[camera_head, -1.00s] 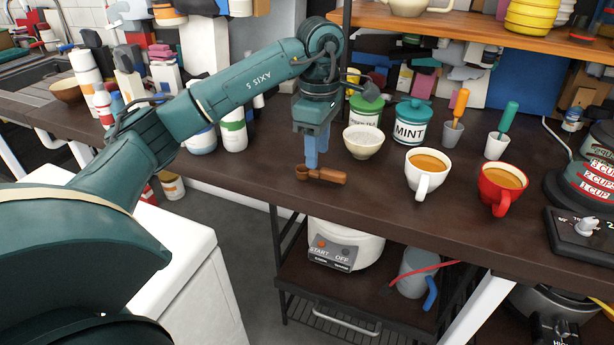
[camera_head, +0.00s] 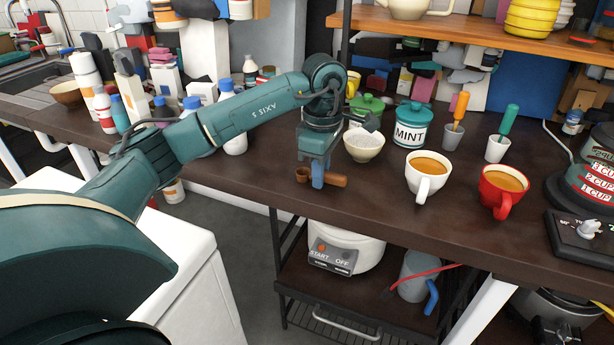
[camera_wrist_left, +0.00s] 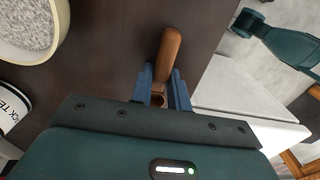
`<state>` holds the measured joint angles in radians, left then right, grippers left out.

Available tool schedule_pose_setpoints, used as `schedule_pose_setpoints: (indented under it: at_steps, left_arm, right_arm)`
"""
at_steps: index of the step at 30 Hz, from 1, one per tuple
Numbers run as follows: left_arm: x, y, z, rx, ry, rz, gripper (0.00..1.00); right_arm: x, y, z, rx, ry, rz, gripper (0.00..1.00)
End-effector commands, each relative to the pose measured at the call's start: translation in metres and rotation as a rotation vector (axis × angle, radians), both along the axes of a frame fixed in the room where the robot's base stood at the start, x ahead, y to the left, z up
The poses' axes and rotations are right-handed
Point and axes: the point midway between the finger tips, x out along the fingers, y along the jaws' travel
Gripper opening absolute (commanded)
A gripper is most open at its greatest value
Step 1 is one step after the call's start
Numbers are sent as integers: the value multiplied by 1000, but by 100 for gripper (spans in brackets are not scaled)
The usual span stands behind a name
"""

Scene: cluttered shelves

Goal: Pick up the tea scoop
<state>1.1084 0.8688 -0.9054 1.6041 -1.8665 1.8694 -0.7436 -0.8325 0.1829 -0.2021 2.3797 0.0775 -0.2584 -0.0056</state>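The tea scoop is a small brown wooden scoop (camera_head: 336,180) lying on the dark counter near its front edge, bowl to the left and handle to the right. My left gripper (camera_head: 318,186) is down at it, with a blue finger in front of the scoop's middle. In the left wrist view the scoop's handle (camera_wrist_left: 168,55) runs between the two blue fingers (camera_wrist_left: 164,82), with a narrow gap showing beside it. The fingers look open around the scoop; its bowl is partly hidden by the gripper. My right gripper is in no view.
A bowl of white grains (camera_head: 363,145) stands just behind the gripper. Several bottles stand left. Counter between scoop and white cup is clear.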

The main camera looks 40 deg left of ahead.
Motion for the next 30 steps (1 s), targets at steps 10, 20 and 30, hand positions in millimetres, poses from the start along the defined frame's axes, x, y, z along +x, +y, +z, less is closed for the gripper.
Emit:
schedule_pose_setpoints:
  at_steps: [10,20,30]
  left_arm:
    - [0,0,0,0,0,0,0]
    - [1,0,21,0,-5,0,0]
    - [1,0,88,1,-4,1,0]
  right_arm:
    - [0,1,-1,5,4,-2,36]
    - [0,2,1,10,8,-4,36]
    - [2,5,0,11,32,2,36]
